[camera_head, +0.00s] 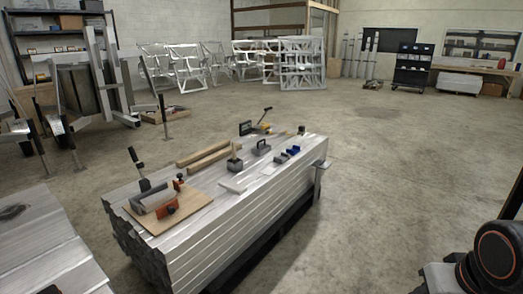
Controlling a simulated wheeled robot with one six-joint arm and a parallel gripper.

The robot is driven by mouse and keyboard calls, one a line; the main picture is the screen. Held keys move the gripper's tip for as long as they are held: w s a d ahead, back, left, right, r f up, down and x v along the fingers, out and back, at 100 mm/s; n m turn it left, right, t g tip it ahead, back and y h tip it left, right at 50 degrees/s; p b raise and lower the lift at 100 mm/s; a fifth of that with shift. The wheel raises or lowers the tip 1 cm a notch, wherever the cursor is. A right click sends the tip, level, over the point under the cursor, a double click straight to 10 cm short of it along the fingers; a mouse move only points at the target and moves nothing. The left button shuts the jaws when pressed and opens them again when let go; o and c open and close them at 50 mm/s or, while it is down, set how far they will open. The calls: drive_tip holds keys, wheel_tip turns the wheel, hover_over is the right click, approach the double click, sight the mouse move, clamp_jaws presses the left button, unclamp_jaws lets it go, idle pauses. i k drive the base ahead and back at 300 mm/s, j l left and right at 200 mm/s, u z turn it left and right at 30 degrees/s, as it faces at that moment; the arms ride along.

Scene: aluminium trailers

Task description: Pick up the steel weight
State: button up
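A stack of aluminium bars (235,235) forms a low bench in the middle of the camera_head view, with several small objects on top. A dark grey block with a small upright knob (235,165) stands near the middle of the top. A grey piece with a loop handle (261,148) stands behind it and to the right. Either could be the steel weight; at this size I cannot tell which. Both stand free, with nothing gripping them. Part of my arm shows at the lower right, well apart from the stack. My gripper is not in view.
A board with clamps (168,208) lies at the stack's left end. Wooden strips (203,155), a pale flat bar (232,187) and blue pieces (293,150) share the top. More aluminium (45,250) lies at lower left. The concrete floor (400,170) to the right is clear.

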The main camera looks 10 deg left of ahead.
sight(263, 149)
drive_tip(key=i+z, duration=0.1)
drive_tip(key=i, duration=0.5)
drive_tip(key=i+l+u, duration=0.1)
drive_tip(key=i, duration=0.45)
drive_tip(key=i+l+u, duration=0.15)
drive_tip(key=i, duration=0.4)
drive_tip(key=i+l+u, duration=0.1)
drive_tip(key=i+l, duration=0.15)
drive_tip(key=i, duration=0.3)
drive_tip(key=i+l+u, duration=0.25)
drive_tip(key=i+u, duration=0.25)
drive_tip(key=i+l+u, duration=0.5)
drive_tip(key=k+j, duration=0.1)
